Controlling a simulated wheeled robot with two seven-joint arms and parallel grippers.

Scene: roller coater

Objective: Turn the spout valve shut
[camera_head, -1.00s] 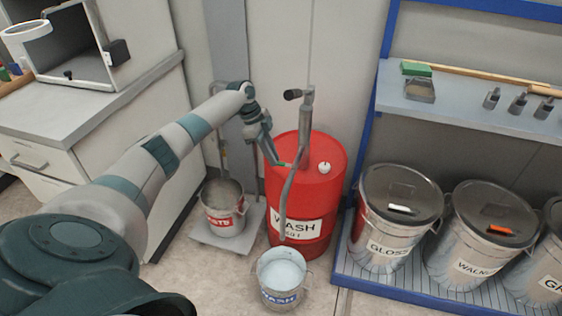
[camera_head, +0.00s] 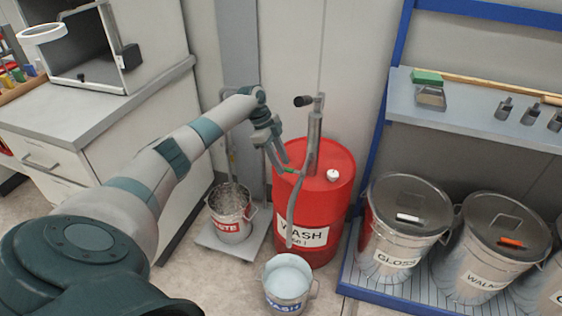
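A red drum (camera_head: 340,203) labelled WASH stands against the wall. A grey upright pump (camera_head: 314,145) with a dark-ended handle rises from its top, and a grey spout hose (camera_head: 292,212) hangs down the drum's front. A small green part (camera_head: 290,171), apparently the spout valve's lever, shows at the hose's upper end. My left gripper (camera_head: 280,164) is just left of this green part, pointing down, with its two fingers apart. Whether a finger touches the lever I cannot tell. A bucket of pale liquid (camera_head: 287,304) stands below the hose's end. My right gripper is out of view.
A WASTE bucket (camera_head: 233,226) stands on a low plate (camera_head: 206,234) left of the drum. A bench (camera_head: 100,115) is at the left. Lidded bins (camera_head: 405,209) stand in a blue-framed rack on the right, under a shelf (camera_head: 470,118).

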